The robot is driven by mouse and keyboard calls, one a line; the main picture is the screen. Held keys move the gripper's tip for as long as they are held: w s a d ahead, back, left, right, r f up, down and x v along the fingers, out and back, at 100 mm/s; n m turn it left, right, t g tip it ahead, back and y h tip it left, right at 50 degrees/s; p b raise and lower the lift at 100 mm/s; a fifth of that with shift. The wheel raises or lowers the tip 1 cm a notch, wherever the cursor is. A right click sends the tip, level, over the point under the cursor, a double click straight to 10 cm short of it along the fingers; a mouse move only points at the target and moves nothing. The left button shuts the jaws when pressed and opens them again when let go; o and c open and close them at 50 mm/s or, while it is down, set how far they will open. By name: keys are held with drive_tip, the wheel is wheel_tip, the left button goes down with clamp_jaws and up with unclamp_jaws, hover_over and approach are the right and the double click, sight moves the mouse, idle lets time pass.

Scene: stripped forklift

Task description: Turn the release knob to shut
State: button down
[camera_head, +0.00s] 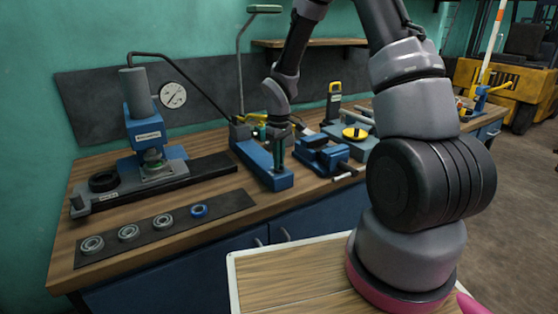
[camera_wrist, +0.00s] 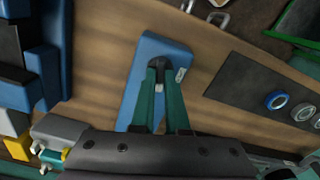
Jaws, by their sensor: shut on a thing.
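A blue hand pump (camera_head: 250,156) lies on the wooden bench, with a hose running to it from the press. It also shows in the wrist view (camera_wrist: 145,52) as a long blue body with a small white label. My gripper (camera_head: 279,167) points down over the pump's near end. In the wrist view my gripper's teal fingers (camera_wrist: 158,70) meet at a small dark part on top of the pump, closed on the release knob. The fingertips hide most of the knob, so its turned angle cannot be told.
A blue press (camera_head: 143,125) with a round gauge (camera_head: 173,95) stands left of the pump. A dark mat (camera_head: 178,232) with several bearing rings lies in front. A blue vise (camera_head: 322,155) stands close to the pump's right. A yellow forklift (camera_head: 512,85) is at the back right.

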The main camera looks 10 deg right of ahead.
drive_tip(key=shift+m, duration=1.4)
drive_tip(key=c, duration=0.9)
unclamp_jaws()
drive_tip(key=shift+r, duration=0.15)
wheel_tip(320, 180, up, 11)
drive_tip(key=shift+f, duration=0.2)
drive_tip(key=shift+r, duration=0.1)
